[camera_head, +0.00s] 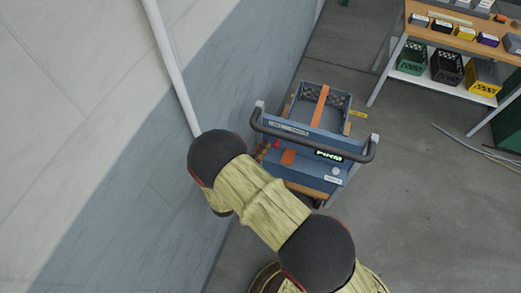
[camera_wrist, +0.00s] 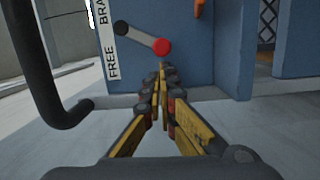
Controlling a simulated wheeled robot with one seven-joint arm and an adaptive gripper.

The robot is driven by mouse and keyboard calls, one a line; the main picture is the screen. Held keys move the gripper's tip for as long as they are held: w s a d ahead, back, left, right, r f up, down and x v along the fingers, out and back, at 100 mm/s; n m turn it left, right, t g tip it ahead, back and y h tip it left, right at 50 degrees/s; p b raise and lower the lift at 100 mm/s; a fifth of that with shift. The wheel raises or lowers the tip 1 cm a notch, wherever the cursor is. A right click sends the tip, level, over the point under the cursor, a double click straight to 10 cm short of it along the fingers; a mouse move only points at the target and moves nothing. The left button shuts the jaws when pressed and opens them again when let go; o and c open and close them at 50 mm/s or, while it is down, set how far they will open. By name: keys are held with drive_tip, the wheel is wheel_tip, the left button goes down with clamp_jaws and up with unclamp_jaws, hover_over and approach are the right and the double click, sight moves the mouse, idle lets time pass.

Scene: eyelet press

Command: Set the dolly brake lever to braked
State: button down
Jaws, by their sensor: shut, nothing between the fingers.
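The brake lever (camera_wrist: 143,38) is a pale bar on the dolly's blue panel in the wrist view. It runs from a black pivot (camera_wrist: 121,28) right and slightly down to a red knob (camera_wrist: 161,47). A white label strip (camera_wrist: 108,45) left of it reads FREE low down and "BRA" higher up, cut off by the frame. My gripper (camera_wrist: 161,78) is shut and empty, its tips just below the red knob; I cannot tell whether they touch. In the head view the dolly (camera_head: 300,170) stands beyond my arm, and my gripper is hidden.
A black handle bar (camera_head: 313,143) crosses the dolly's top; a dark curved bar (camera_wrist: 45,80) is close on the wrist view's left. A wall (camera_head: 130,190) with a white pipe (camera_head: 172,65) runs along the left. A workbench (camera_head: 465,43) stands upper right. Floor (camera_head: 420,200) right of the dolly is clear.

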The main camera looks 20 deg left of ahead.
drive_tip(key=shift+d+f, duration=0.1)
idle(0.3)
drive_tip(key=shift+d+f+n, duration=0.1)
drive_tip(key=shift+f+n, duration=0.05)
drive_tip(key=shift+n, duration=0.15)
drive_tip(key=shift+d+f+n+b, duration=0.25)
drive_tip(key=shift+f+n+b, duration=0.15)
drive_tip(key=shift+n, duration=0.2)
drive_tip(key=shift+s+d+f+n+t, duration=0.1)
drive_tip(key=shift+d+f+n+t, duration=0.1)
drive_tip(key=shift+n+t, duration=0.1)
drive_tip(key=shift+d+f+n+b, duration=0.45)
drive_tip(key=shift+d+n, duration=0.1)
drive_tip(key=shift+n, duration=0.45)
drive_tip(key=shift+d+f+n+t, duration=0.4)
drive_tip(key=shift+d+n, duration=0.25)
drive_tip(key=shift+n, duration=0.35)
drive_tip(key=shift+s+d+f, duration=0.1)
drive_tip(key=shift+d, duration=0.35)
